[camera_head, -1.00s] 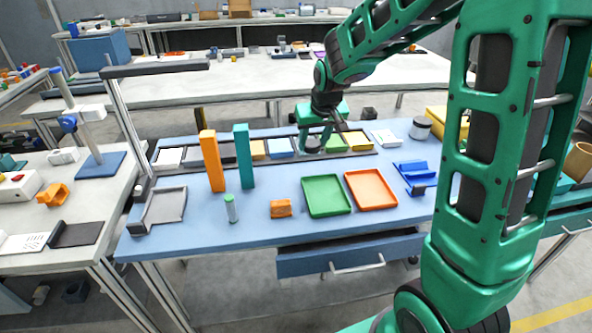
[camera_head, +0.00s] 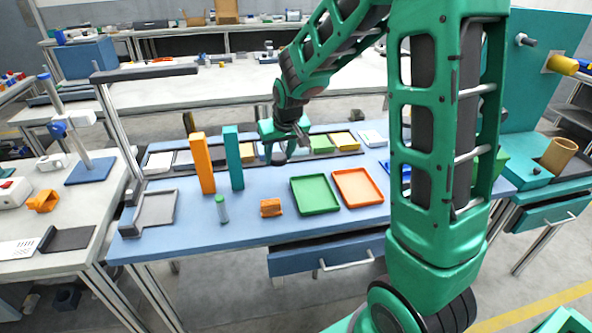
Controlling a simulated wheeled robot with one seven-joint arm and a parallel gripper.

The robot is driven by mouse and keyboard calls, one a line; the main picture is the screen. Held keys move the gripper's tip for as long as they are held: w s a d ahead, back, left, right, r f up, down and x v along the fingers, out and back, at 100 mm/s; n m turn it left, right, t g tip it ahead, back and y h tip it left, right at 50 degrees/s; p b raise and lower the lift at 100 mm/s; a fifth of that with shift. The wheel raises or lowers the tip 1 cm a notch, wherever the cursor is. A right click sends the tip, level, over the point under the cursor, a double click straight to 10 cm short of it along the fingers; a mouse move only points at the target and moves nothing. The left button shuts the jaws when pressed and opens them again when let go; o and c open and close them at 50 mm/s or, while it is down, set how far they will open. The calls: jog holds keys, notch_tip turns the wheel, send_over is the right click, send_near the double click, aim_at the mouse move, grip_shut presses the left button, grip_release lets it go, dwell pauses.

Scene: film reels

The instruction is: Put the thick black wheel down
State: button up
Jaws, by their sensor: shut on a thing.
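My gripper (camera_head: 285,143) is above the back of the blue table, over the row of shallow coloured bins. It points down and is shut on a dark, round, ring-like thing, which I take to be the thick black wheel (camera_head: 277,154). The wheel is small in the picture and partly hidden by the gripper. I cannot tell whether it touches the bins below.
Tall orange (camera_head: 203,165) and teal (camera_head: 233,160) blocks stand left of my gripper. A green tray (camera_head: 315,195), an orange tray (camera_head: 358,188) and a small orange block (camera_head: 271,208) lie in front. Bare blue tabletop (camera_head: 255,228) shows between them.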

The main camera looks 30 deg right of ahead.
notch_tip(320, 180, down, 7)
jog(key=shift+f, duration=0.15)
dwell(0.4)
jog(key=o, duration=1.2)
jog(key=shift+c, duration=0.2)
jog(key=v, duration=1.2)
